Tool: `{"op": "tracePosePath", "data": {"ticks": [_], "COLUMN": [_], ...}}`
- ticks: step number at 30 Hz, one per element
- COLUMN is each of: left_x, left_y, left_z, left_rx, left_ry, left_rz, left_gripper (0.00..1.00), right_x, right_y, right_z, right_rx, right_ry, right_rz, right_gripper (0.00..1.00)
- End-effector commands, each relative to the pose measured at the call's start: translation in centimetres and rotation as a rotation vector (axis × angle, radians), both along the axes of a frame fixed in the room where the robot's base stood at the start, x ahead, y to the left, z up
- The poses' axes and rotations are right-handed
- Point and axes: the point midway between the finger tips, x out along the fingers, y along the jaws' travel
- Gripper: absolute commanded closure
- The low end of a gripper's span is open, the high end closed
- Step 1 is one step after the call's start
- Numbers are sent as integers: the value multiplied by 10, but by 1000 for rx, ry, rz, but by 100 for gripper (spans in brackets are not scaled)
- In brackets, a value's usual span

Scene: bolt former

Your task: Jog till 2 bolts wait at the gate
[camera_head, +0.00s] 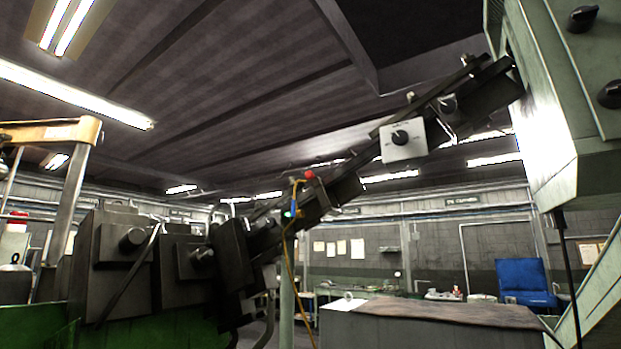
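A dark sloping chute (335,193) runs from the tall pale-green cabinet (540,95) at upper right down to the dark machine blocks (125,265) at lower left. A light grey box with a black knob (403,140) is mounted on the chute's upper part. A red knob (310,175) and a small lit green lamp (288,214) sit near its lower part. I cannot make out any bolts or tell which part is the gate. Neither of my grippers is in view.
A post (287,290) with a yellow cable stands under the chute. Black knobs (583,18) are on the cabinet. A green guard (180,330) is at lower left.

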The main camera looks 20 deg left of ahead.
Motion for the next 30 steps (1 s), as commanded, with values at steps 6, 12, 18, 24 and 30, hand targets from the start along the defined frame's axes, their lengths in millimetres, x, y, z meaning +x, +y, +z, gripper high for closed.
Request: {"op": "tracePosePath", "data": {"ticks": [6, 12, 18, 24, 30], "left_x": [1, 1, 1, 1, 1], "left_y": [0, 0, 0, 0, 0], "left_z": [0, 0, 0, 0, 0], "left_rx": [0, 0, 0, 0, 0], "left_ry": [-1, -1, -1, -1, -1], "left_rz": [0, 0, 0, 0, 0], "left_gripper": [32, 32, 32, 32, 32], "right_x": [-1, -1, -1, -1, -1], "right_y": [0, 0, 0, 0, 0], "right_z": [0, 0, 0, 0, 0], "right_rx": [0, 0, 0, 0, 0], "right_ry": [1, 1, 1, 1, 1], "right_rz": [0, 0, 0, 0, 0], "right_gripper": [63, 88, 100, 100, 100]}}
